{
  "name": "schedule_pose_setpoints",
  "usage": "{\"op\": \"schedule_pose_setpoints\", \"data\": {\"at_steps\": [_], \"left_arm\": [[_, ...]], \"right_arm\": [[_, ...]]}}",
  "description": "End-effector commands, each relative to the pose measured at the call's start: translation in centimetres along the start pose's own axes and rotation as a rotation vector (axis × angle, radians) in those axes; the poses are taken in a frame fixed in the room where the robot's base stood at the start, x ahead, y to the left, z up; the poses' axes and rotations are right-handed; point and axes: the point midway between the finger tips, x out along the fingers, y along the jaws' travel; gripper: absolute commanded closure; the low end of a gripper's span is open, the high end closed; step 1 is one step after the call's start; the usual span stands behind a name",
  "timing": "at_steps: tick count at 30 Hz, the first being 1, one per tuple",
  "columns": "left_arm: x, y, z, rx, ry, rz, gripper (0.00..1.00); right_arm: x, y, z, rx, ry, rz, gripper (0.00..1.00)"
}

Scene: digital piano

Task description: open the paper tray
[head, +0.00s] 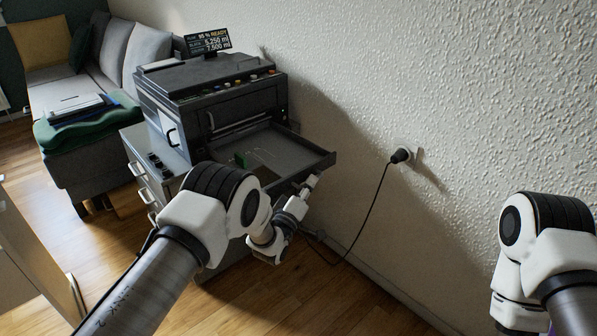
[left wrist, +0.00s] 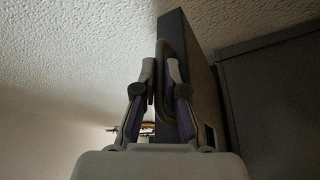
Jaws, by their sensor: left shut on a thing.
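The dark grey printer (head: 217,82) stands on a cabinet beside the wall. Its paper tray (head: 325,158) is pulled out at the front, with its inside showing and a small green part in it. My left gripper (head: 311,183) is at the tray's front, partly hidden by my own arm. In the left wrist view, the gripper (left wrist: 162,75) is shut on a dark handle on the tray's front panel (left wrist: 201,75). My right arm shows at the right of the head view, but its gripper is out of view.
A black plug (head: 401,155) sits in a wall socket, with its cable hanging to the floor near my left gripper. The cabinet (head: 146,180) has drawers with handles. A sofa (head: 75,85) stands behind at the left. Wood floor (head: 350,300) is clear between my arms.

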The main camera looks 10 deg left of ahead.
Motion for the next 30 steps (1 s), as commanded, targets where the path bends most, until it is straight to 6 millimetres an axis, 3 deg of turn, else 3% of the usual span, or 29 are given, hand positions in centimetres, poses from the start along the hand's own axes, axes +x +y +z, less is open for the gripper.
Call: {"op": "schedule_pose_setpoints", "data": {"at_steps": [7, 19, 20, 21, 30], "left_arm": [[-0.8, 1.2, 1.7, 0.0, -0.001, -0.002, 1.0], [-0.9, 1.2, 2.0, 0.0, 0.0, -0.002, 1.0], [-0.9, 1.2, 2.0, 0.0, 0.0, -0.003, 0.83], [-0.9, 1.2, 2.0, -0.001, 0.0, -0.003, 0.79], [-1.0, 1.3, 1.9, 0.0, 0.0, -0.001, 0.79]], "right_arm": [[-1.2, 0.0, 0.0, 0.0, 0.0, 0.0, 0.6], [-1.2, 0.0, 0.0, 0.0, 0.0, 0.0, 0.6], [-1.2, 0.0, 0.0, 0.0, 0.0, 0.0, 0.6], [-1.2, 0.0, 0.0, 0.0, 0.0, 0.0, 0.6], [-1.2, 0.0, 0.0, 0.0, 0.0, 0.0, 0.6]]}}
